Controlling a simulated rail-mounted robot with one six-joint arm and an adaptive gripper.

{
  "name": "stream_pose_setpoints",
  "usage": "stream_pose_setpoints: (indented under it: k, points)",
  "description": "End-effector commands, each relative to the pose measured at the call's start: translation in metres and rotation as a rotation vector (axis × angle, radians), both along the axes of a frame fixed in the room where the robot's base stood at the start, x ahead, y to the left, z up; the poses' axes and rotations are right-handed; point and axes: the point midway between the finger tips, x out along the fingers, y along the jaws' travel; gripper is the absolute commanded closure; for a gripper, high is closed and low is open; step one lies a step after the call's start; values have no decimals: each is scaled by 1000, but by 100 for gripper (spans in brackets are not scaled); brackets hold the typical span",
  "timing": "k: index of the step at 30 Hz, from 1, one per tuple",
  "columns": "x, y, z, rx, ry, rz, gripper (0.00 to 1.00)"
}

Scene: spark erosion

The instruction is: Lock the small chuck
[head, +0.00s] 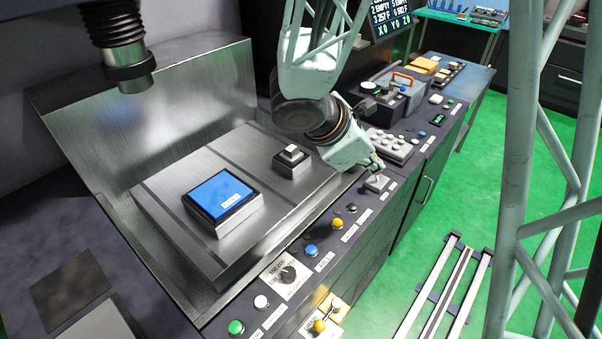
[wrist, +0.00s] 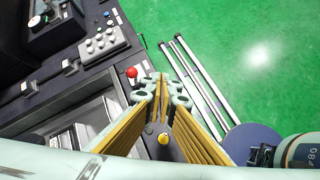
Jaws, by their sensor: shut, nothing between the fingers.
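A small square chuck (head: 290,163) with a pale block on top sits on the grey machine table (head: 165,205). My gripper (head: 378,168) is at the front control panel, right of the small chuck and apart from it. Its fingers are shut and empty, and their tips are close above a pale plate (head: 377,184) on the panel. In the wrist view the fingertips (wrist: 162,86) are just right of a red ball knob (wrist: 132,72). I cannot tell whether they touch it. Which control locks the small chuck is not readable.
A larger chuck with a blue top (head: 222,194) sits left of the small one. The panel carries a blue button (head: 311,250), a yellow button (head: 337,223), a dial (head: 288,273) and a green button (head: 236,327). A spindle (head: 128,65) hangs above the table. Rails (head: 445,290) lie on the green floor.

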Motion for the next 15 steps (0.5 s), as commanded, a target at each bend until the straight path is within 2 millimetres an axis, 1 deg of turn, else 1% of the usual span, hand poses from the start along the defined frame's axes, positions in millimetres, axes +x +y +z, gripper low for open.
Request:
stream_pose_setpoints:
  k: [1,15]
  points:
    - [2,4,-5,-19,12,26,100]
    - [21,43,-44,-179,98,264,100]
